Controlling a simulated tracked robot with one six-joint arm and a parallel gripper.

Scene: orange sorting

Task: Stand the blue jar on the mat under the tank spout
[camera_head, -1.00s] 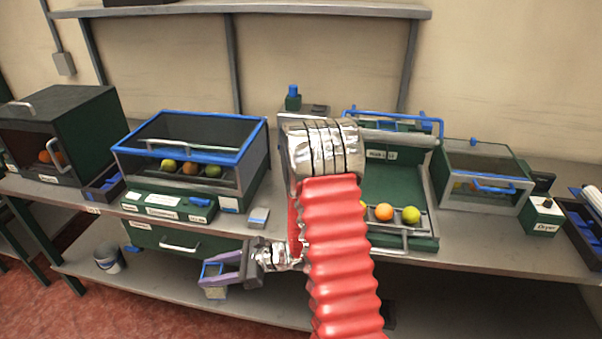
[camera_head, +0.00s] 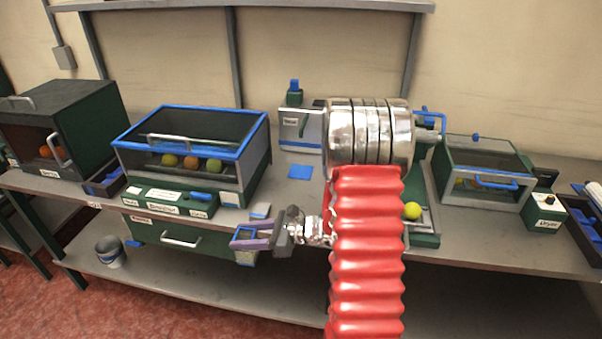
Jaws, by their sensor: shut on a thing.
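My gripper (camera_head: 248,240) is in front of the bench's front edge, left of my red-sleeved arm. It is shut on the blue jar (camera_head: 243,235), whose blue rim shows between the purple fingers. The jar looks roughly upright; most of its body is hidden by the fingers. A flat blue mat (camera_head: 300,172) lies on the bench, beyond and to the right of the gripper, apart from it. The pale tank (camera_head: 289,124), with a blue-topped green part, stands behind the mat. I cannot make out its spout clearly.
A blue-framed glass case (camera_head: 190,153) with several fruits stands left of the mat. A small grey-blue block (camera_head: 260,210) lies at the bench edge near the gripper. My arm partly hides a green tray (camera_head: 425,225) with fruit. A bucket (camera_head: 110,252) stands on the lower shelf.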

